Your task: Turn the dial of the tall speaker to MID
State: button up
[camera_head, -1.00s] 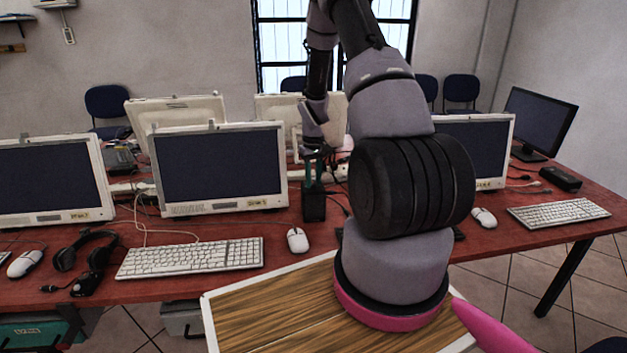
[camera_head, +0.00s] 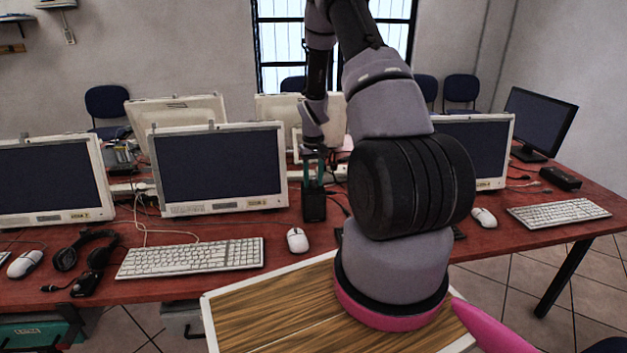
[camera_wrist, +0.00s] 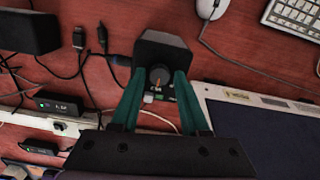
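The tall speaker (camera_head: 314,207) is a black upright box on the red table, right of a white monitor. In the wrist view its top (camera_wrist: 163,45) and front face show, with a round dark dial (camera_wrist: 158,75) bearing an orange pointer mark. Small white lettering below the dial is too small to read surely. My gripper (camera_wrist: 160,82) has two teal fingers apart, one on each side of the dial. I cannot tell whether they touch it. In the head view my gripper (camera_head: 313,168) is just above and behind the speaker.
A white mouse (camera_head: 298,240) and keyboard (camera_head: 190,257) lie in front. A monitor (camera_head: 220,168) stands close left of the speaker. In the wrist view, loose cables (camera_wrist: 85,65), another black box (camera_wrist: 28,32) and a white power strip (camera_wrist: 45,122) lie at the left.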

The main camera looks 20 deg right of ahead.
jog(key=shift+r, duration=0.1)
notch_tip(320, 180, up, 11)
jog(key=shift+f, duration=0.2)
dwell(0.4)
dwell(0.3)
notch_tip(320, 180, up, 11)
jog(key=t, duration=0.2)
send_over(313, 183)
jog(key=s+a, duration=0.3)
jog(key=a, duration=0.1)
jog(key=s+a+r+m+t, duration=0.1)
jog(key=s+a+r, duration=0.35)
jog(key=r, duration=0.55)
jog(key=s+a+r+t+y, duration=0.1)
jog(key=s+r, duration=0.4)
jog(key=s, duration=0.5)
jog(key=s+a+r+m+t+y, duration=0.1)
jog(key=s+a+r+t, duration=0.2)
jog(key=s, duration=0.6)
notch_tip(313, 183, up, 2)
jog(key=shift+s+a, duration=0.4)
jog(key=shift+a, duration=0.8)
